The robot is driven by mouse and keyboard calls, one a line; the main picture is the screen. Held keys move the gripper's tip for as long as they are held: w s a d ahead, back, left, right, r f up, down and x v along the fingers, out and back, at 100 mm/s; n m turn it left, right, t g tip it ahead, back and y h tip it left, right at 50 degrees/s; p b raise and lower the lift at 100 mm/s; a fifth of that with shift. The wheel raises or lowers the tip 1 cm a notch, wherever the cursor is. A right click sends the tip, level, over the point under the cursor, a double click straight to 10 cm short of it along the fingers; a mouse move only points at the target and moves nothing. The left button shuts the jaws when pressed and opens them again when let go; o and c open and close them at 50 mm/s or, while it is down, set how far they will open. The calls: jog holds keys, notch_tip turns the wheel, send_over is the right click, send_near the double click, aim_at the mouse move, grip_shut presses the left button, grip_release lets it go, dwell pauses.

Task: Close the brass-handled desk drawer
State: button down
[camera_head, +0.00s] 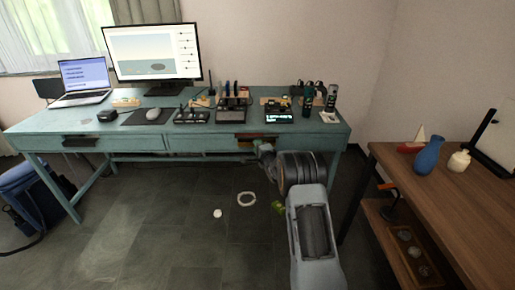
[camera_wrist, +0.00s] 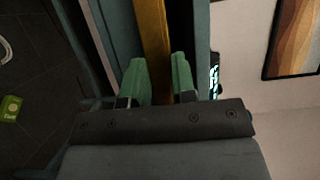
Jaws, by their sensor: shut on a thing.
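The teal desk (camera_head: 60,128) stands against the back wall. Its right drawer (camera_head: 200,143) is at the front edge. A brass handle (camera_wrist: 153,35) shows in the wrist view as a long gold bar between my green fingertips. My gripper (camera_wrist: 160,76) is shut on this handle, one finger on each side. In the head view my gripper (camera_head: 264,148) is at the right drawer's front and my arm hides part of it. I cannot tell from these views how far the drawer stands out.
A left drawer has a dark handle (camera_head: 80,141). A monitor (camera_head: 152,54), a laptop (camera_head: 82,80) and several devices stand on the desk. A wooden table (camera_head: 440,190) with a blue vase (camera_head: 428,156) is to the right.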

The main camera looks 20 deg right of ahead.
jog(key=shift+w+f, duration=0.15)
jog(key=shift+f, duration=0.05)
dwell(0.3)
jog(key=c, duration=1.1)
grip_release()
jog(key=shift+w+f, duration=0.1)
jog(key=shift+w, duration=0.1)
jog(key=shift+o, duration=0.5)
jog(key=shift+d, duration=0.1)
jog(key=shift+s+r, duration=0.1)
jog(key=shift+r, duration=0.1)
jog(key=s+p, duration=0.2)
jog(key=s, duration=1.1)
jog(key=shift+s+d, duration=0.3)
jog(key=shift+s, duration=0.05)
